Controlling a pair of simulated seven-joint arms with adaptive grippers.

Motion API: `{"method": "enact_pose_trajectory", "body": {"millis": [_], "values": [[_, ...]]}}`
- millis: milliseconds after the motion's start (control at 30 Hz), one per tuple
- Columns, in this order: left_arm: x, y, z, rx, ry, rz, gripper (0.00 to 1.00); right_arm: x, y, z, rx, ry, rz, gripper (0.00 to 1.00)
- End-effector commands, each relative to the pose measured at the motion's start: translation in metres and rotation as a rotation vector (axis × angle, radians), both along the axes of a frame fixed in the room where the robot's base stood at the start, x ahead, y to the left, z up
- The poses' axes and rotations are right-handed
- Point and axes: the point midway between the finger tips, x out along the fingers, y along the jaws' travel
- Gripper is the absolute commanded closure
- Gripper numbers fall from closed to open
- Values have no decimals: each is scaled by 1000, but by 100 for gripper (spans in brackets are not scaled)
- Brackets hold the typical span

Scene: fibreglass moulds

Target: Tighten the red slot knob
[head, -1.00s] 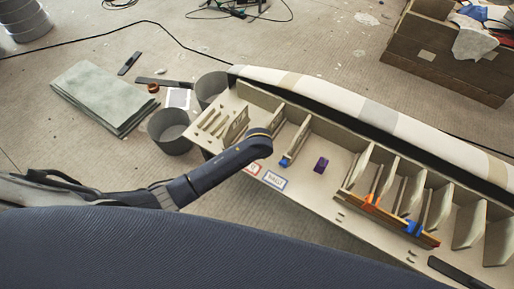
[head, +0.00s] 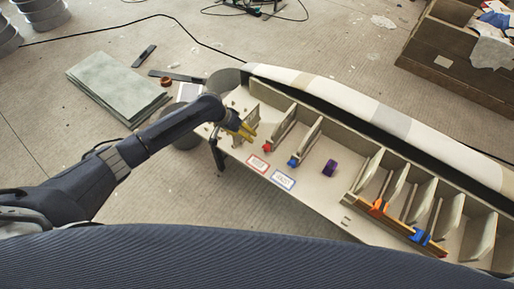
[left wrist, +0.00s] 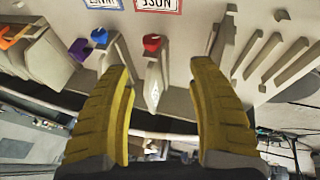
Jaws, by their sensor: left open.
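The red slot knob (head: 267,147) sits at the front end of a slot between upright ribs on the mould bench, behind the red-bordered label (head: 257,163). In the left wrist view the red knob (left wrist: 152,42) lies between and beyond the fingertips. My left gripper (head: 246,131) has yellow fingers and is open and empty, just left of the red knob and apart from it. The fingers also show wide apart in the left wrist view (left wrist: 163,75). A blue knob (head: 293,162) sits on the neighbouring slot to the right. My right gripper is not in view.
Orange (head: 377,207) and blue (head: 420,237) clamps sit on a wooden strip farther right. Upright ribs crowd the bench (head: 315,187). A long striped roll (head: 385,122) lines its back edge.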

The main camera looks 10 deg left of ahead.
Motion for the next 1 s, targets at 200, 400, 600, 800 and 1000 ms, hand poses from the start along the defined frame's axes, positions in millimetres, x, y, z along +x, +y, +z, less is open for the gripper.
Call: {"method": "enact_pose_trajectory", "body": {"millis": [200,400,600,800,1000], "values": [[0,-15,1,-56,-5,-18,41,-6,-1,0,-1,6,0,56],[4,-28,-22,-54,-4,-20,41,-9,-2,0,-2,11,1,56],[11,-43,-52,-52,-5,-19,41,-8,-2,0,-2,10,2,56],[16,-58,-79,-52,-4,-19,41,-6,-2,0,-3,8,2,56],[21,-71,-103,-52,-5,-19,41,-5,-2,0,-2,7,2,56]]}}
